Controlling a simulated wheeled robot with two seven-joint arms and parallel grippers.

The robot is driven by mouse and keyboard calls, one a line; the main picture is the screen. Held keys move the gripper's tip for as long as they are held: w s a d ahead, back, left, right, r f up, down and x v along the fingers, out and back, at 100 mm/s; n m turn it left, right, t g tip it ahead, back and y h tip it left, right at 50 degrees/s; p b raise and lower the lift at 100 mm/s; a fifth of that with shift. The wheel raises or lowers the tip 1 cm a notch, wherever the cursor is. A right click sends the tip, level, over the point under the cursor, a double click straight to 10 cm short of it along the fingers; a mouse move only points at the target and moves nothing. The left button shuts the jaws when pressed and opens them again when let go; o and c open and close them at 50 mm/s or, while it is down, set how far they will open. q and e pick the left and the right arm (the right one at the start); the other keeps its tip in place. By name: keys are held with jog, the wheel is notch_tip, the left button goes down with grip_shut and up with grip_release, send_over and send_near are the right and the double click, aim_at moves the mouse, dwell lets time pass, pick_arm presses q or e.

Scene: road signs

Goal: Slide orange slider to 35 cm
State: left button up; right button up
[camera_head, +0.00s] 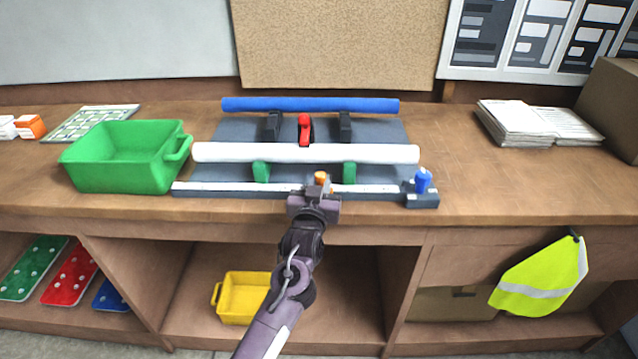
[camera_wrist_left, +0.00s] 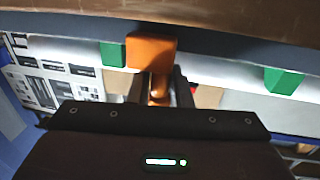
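The orange slider (camera_head: 320,178) stands on the long white rail (camera_head: 245,187) at the front of the grey fixture, right of the rail's middle. Its orange block and stem (camera_wrist_left: 152,48) show in the left wrist view. My left gripper (camera_head: 319,187) reaches it from the front, with its dark fingers (camera_wrist_left: 161,92) close on both sides of the stem. It looks shut on the slider. Scale marks on the rail are too small to read. A blue knob (camera_head: 422,180) stands at the rail's right end. My right gripper is not in view.
Behind the rail lie a white tube (camera_head: 300,153) on green supports (camera_head: 261,172), a red clamp (camera_head: 305,128) and a blue tube (camera_head: 310,104). A green bin (camera_head: 125,160) stands close to the rail's left end. The bench to the right is clear up to papers (camera_head: 520,122).

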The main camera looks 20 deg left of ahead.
pick_arm(q)
jog(key=o, duration=0.3)
jog(key=shift+s+f, duration=0.1)
jog(key=shift+s, duration=0.3)
jog(key=s+b, duration=0.2)
jog(key=s, duration=0.5)
jog(key=shift+d, duration=0.3)
